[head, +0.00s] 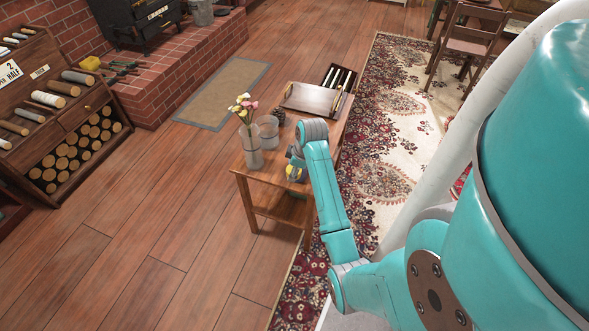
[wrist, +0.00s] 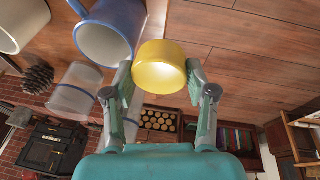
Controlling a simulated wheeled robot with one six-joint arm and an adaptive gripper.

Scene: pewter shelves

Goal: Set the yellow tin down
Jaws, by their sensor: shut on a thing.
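The yellow tin (wrist: 158,66) is held between the two fingertips of my gripper (wrist: 158,80) in the wrist view. In the head view only a small part of the tin (head: 292,171) shows below my gripper (head: 296,164), at the front part of the small wooden table (head: 244,178). My arm hides much of the tin there. I cannot tell whether the tin touches the tabletop. A blue mug with a white inside (wrist: 105,42) is close to the left of the tin in the wrist view.
A clear vase of flowers (head: 252,152), a clear glass (head: 268,128), a pine cone (head: 279,115) and a brown tray (head: 312,99) stand on the table. A white cup (wrist: 20,22) shows in the wrist view. A patterned rug (head: 390,130) lies right of the table.

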